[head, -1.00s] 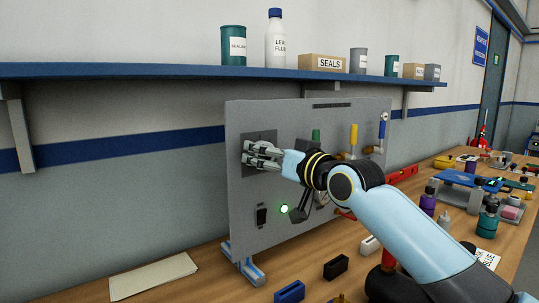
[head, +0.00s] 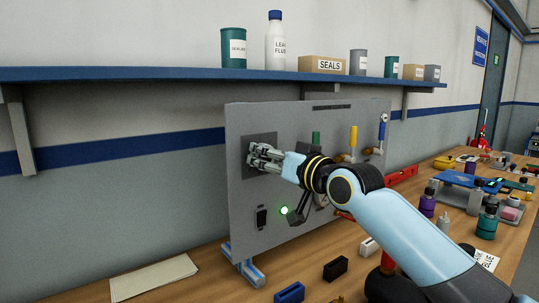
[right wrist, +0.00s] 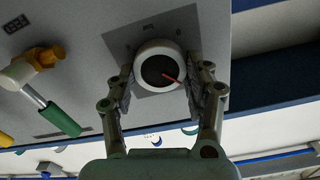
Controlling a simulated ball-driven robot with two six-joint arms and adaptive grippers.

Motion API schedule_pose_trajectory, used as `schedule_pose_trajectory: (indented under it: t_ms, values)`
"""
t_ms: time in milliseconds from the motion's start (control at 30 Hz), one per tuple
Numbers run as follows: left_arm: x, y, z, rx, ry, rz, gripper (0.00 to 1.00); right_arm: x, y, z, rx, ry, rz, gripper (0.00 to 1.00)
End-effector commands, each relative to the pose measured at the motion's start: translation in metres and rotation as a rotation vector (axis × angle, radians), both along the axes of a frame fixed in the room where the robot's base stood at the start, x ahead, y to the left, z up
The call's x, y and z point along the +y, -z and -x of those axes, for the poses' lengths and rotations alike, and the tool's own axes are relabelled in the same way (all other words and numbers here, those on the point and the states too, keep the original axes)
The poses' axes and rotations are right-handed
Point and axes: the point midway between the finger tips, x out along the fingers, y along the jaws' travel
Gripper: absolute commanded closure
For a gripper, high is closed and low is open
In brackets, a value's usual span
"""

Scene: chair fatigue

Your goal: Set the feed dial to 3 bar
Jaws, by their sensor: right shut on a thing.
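The feed dial (right wrist: 151,52) is a round knob with a white rim, a dark face and a red pointer line. It sits on a darker square plate (right wrist: 117,40) on the grey panel (head: 245,200). In the right wrist view the red pointer slants toward the lower right; no scale numbers are readable. My right gripper (right wrist: 161,86) is shut on the dial, one finger on each side of its rim. In the head view my right gripper (head: 256,158) covers the dial at the panel's upper left. My left gripper is not in view.
A green light (head: 284,210) glows below my right wrist. Yellow (head: 353,136) and blue (head: 382,130) handled valves stand to the right on the panel. A shelf (head: 180,72) runs above. The workbench right of the panel is crowded with bottles and tools.

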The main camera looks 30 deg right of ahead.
Motion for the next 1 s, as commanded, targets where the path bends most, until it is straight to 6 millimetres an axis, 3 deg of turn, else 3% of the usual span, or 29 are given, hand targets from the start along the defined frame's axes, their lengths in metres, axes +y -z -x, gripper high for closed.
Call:
schedule_pose_trajectory:
  t_ms: [500,1000]
  values:
    - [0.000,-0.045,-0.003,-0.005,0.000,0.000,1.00,-0.001,-0.002,0.000,0.059,0.000,-0.393,0.81]
    - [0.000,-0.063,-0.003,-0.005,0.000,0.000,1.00,-0.002,0.001,0.000,0.096,-0.001,-0.679,0.81]
